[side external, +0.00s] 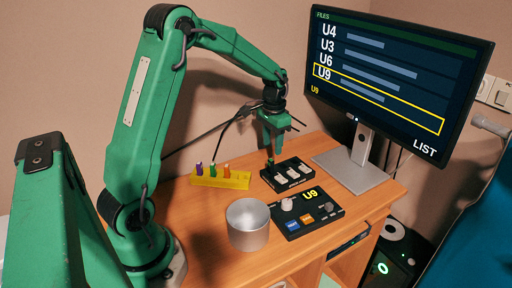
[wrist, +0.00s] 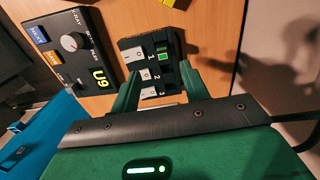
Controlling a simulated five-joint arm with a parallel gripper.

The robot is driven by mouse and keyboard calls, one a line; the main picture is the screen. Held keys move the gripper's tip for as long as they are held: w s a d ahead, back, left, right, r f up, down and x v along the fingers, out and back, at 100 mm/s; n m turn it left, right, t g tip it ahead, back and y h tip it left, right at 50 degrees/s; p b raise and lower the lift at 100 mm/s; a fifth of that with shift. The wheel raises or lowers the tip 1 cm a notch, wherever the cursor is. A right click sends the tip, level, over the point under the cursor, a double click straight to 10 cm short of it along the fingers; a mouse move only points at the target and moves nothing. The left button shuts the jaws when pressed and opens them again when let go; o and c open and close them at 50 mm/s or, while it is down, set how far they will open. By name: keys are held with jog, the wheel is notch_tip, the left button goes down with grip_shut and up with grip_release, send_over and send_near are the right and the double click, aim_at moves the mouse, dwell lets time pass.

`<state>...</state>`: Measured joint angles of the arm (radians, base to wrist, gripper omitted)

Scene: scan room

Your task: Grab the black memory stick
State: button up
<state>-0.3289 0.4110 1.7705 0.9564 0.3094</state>
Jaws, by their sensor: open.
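A black block (side external: 287,174) with white switches stands on the desk. I cannot clearly make out a separate black memory stick; dark parts at the block's far left end in the side view blend with my fingertips. My gripper (side external: 271,151) points down just over that end. In the wrist view the open fingers (wrist: 157,90) lie on either side of the block's near part, with nothing visibly held between them.
A yellow holder (side external: 222,181) with purple, green and orange sticks stands left of the block. A control box (side external: 307,212) reading U9 and a metal cup (side external: 247,238) stand in front. A monitor (side external: 385,75) listing files stands behind right, U9 framed in yellow.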

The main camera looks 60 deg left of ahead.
aim_at(271, 160)
jog(key=shift+a+f, duration=0.1)
jog(key=shift+f, duration=0.15)
jog(key=shift+f, duration=1.2)
jog(key=shift+f, duration=0.1)
jog(key=shift+a+f, duration=0.15)
jog(key=shift+f, duration=2.35)
grip_shut()
